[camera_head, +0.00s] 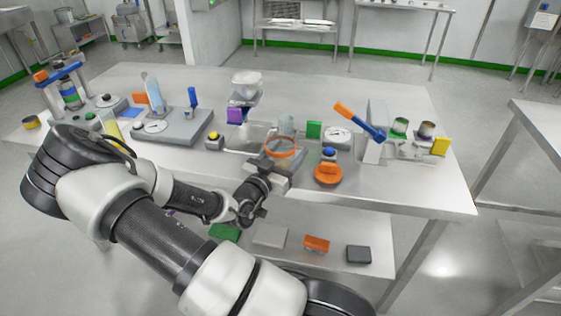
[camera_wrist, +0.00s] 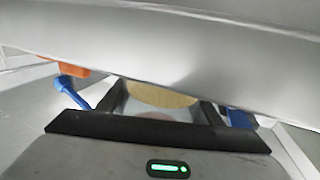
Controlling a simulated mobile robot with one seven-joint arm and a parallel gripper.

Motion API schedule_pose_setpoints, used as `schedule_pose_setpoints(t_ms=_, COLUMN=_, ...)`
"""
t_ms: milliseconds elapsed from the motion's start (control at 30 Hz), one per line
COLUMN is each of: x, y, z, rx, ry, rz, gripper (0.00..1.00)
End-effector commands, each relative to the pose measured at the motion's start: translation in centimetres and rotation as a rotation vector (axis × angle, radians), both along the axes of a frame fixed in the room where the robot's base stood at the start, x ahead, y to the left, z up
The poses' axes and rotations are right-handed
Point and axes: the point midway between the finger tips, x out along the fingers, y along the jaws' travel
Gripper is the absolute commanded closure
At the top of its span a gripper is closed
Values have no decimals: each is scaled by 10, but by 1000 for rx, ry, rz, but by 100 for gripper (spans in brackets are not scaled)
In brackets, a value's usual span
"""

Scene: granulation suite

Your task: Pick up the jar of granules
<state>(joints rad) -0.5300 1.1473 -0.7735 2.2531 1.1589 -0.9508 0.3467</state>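Two small jars stand at the right end of the bench in the head view: one with a green band (camera_head: 399,128) and one with a darker band (camera_head: 426,130). I cannot tell which holds granules. My gripper (camera_head: 262,163) is low at the bench's front edge, beside an orange-rimmed clear round vessel (camera_head: 282,148) and well left of those jars. In the wrist view its dark fingers (camera_wrist: 160,112) are apart. A tan round surface (camera_wrist: 162,95) shows between them, its upper part cut off by a large grey surface; I cannot tell what it is.
A blue lever with an orange end (camera_head: 359,120) stands left of the jars. An orange round object (camera_head: 328,174) lies near the front edge. A grey balance-like device (camera_head: 180,126) is on the left. Several blocks lie on the lower shelf (camera_head: 292,240). The bench's back middle (camera_head: 330,92) is clear.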

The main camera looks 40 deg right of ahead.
Motion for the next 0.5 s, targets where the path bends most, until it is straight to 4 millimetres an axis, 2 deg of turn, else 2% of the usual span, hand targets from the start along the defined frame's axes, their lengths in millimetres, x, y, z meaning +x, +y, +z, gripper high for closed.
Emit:
schedule_pose_setpoints(t_ms=33, x=0, y=0, z=0, rx=0, ry=0, rz=0, gripper=64)
schedule_pose_setpoints(t_ms=200, x=0, y=0, z=0, rx=0, ry=0, rz=0, gripper=93)
schedule_pose_setpoints(t_ms=500, x=0, y=0, z=7, rx=0, ry=-1, rz=0, gripper=95)
